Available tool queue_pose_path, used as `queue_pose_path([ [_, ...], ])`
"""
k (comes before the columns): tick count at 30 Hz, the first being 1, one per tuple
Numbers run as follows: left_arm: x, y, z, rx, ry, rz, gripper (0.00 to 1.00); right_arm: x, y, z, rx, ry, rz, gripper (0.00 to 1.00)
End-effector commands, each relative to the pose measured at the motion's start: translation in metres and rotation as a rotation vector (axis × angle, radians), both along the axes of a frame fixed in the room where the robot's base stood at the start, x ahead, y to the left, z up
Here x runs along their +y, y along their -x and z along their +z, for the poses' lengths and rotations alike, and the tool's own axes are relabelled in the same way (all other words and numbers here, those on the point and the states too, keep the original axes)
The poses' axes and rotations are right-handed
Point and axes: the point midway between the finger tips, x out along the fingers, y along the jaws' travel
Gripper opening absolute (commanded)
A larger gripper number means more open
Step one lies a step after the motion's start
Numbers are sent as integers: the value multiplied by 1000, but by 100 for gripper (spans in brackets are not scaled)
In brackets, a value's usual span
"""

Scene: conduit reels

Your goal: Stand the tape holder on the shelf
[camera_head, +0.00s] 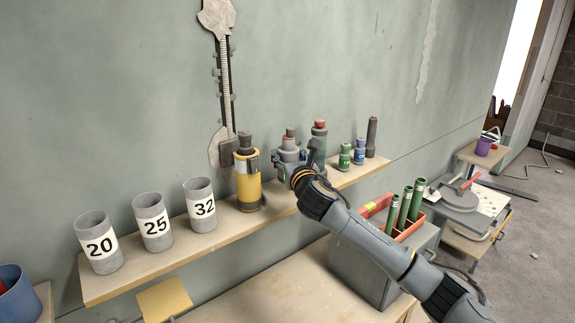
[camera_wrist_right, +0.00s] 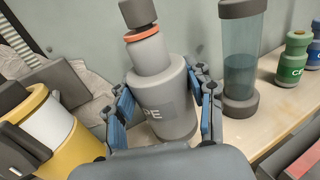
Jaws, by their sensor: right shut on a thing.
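The tape holder (camera_wrist_right: 163,98) is a grey bottle shape with an orange ring, a dark cap and letters ending in "PE". It stands about upright between the blue-padded fingers of my right gripper (camera_wrist_right: 165,112), which is shut on its body. In the head view my right gripper (camera_head: 295,168) is over the wooden shelf (camera_head: 237,222), with the grey holder (camera_head: 290,143) rising between its fingers. My left gripper is not in view.
Left of the holder is a yellow canister (camera_head: 247,185); right are a clear dark-capped tube (camera_wrist_right: 241,60), small green (camera_head: 345,156) and blue (camera_head: 359,151) bottles and a dark cylinder (camera_head: 371,138). Cups marked 20 (camera_head: 98,243), 25 (camera_head: 152,222) and 32 (camera_head: 200,206) fill the shelf's left.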

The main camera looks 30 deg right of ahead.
Motion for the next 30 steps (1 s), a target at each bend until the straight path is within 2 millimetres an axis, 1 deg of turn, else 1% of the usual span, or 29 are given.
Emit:
queue_pose_path([
  [2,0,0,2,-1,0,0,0,0,-5,-7,2,-2,0,15],
  [6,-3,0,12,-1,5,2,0,0,-5,-27,5,-3,0,15],
  [9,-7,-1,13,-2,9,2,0,0,-5,-35,2,-2,0,15],
  [15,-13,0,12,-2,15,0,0,-1,-5,-36,-1,1,0,15],
  [20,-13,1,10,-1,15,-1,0,-1,-5,-40,0,1,0,15],
  [21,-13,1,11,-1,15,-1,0,0,-5,-40,1,1,0,58],
  [24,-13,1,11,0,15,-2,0,0,-5,-40,1,1,0,77],
  [30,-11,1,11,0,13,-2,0,0,-5,-40,1,1,0,77],
])
